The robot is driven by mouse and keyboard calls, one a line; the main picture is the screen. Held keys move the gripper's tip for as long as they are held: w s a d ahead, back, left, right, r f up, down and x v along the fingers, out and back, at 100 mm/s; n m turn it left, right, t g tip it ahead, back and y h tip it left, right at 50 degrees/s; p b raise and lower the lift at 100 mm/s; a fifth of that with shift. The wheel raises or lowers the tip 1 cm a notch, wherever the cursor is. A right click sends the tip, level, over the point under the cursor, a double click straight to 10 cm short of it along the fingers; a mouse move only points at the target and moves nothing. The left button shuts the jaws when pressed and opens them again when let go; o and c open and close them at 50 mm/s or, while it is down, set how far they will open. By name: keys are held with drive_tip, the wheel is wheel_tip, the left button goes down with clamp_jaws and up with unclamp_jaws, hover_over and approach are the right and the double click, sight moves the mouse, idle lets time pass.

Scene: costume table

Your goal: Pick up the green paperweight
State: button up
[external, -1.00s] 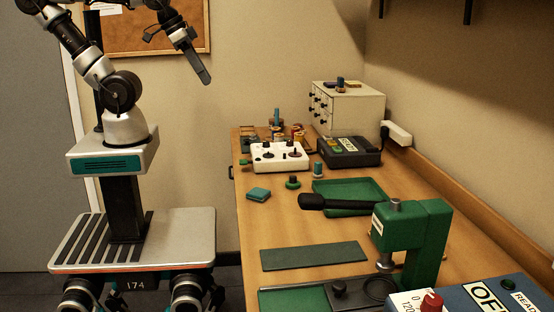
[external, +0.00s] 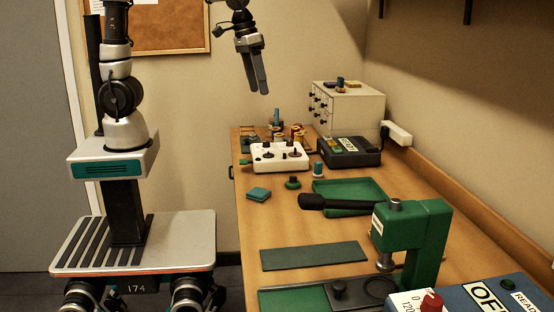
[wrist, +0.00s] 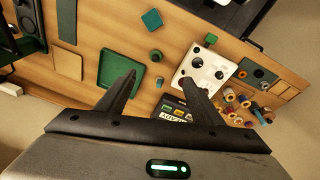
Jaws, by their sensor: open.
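A small round green piece with a darker knob on top (external: 293,182), which looks like the green paperweight, stands on the wooden table left of the green tray. In the wrist view it (wrist: 155,55) shows beyond and between my fingertips, beside the tray. My gripper (external: 260,90) hangs high above the table's far left end, fingers pointing down, open and empty. In the wrist view my gripper (wrist: 157,78) shows two dark fingers spread apart, well above the table and touching nothing.
A teal square pad (external: 258,194), a teal cylinder (external: 318,169), a green tray (external: 378,190) and a white knobbed box (external: 262,160) surround the round piece. Several spools (wrist: 230,96) stand behind the box. A green press (external: 425,235) with a black lever stands nearer.

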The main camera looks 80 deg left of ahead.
drive_tip(key=w+d+f+n+g, duration=0.2)
drive_tip(key=w+f, duration=0.9)
drive_tip(key=f, duration=0.1)
hover_over(293, 176)
wheel_tip(293, 176, down, 12)
drive_tip(key=shift+w+r+b, duration=0.1)
drive_tip(key=shift+b, duration=0.2)
drive_tip(key=shift+f+p, duration=0.3)
drive_tip(key=shift+f, duration=2.9)
drive_tip(key=c, duration=1.3)
